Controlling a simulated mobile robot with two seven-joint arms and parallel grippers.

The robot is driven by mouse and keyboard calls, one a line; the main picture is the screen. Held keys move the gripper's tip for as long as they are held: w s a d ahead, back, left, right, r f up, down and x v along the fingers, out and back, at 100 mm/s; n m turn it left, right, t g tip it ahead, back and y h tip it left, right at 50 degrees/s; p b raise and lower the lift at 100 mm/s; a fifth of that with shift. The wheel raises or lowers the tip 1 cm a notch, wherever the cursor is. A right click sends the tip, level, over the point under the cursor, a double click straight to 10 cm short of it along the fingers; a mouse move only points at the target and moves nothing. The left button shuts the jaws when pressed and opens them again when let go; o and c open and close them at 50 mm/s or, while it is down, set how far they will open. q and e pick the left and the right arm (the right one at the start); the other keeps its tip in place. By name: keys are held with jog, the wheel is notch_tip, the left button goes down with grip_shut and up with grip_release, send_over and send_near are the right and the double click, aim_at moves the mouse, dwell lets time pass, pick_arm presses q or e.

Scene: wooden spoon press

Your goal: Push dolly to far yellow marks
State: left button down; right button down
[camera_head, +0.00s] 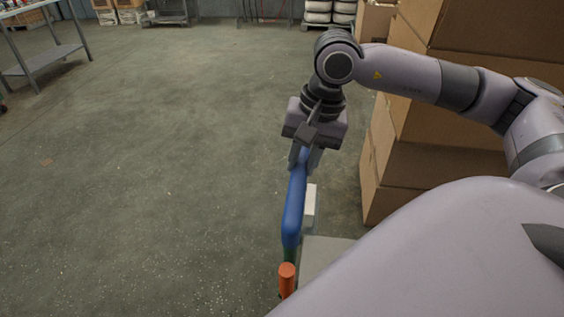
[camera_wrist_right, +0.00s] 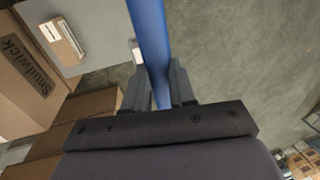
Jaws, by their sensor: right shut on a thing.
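The dolly shows by its blue handle bar (camera_head: 294,207), which runs toward me and ends near an orange part (camera_head: 287,279). A piece of its grey deck (camera_head: 322,256) shows beside the bar; the rest is hidden behind my own body. My right gripper (camera_head: 305,158) is shut on the far end of the blue bar. In the right wrist view the blue bar (camera_wrist_right: 149,40) passes between the two fingers (camera_wrist_right: 160,88), with the grey deck (camera_wrist_right: 88,22) and a small box on it to the left. My left gripper is not in view. No yellow marks show.
Stacked cardboard boxes (camera_head: 429,165) stand close on the right, beside my right arm. The concrete floor (camera_head: 150,180) is open on the left and ahead. A grey metal table (camera_head: 45,59) stands at the far left, with shelves and stacked goods along the back wall.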

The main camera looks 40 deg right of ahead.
jog(key=shift+s+d, duration=0.7)
jog(key=shift+s, duration=0.1)
jog(key=c, duration=1)
grip_release()
jog(key=shift+o, duration=0.4)
jog(key=shift+s+d, duration=0.1)
jog(key=shift+s, duration=0.05)
jog(key=shift+r, duration=0.1)
notch_tip(320, 180, up, 7)
jog(key=shift+s+d, duration=0.45)
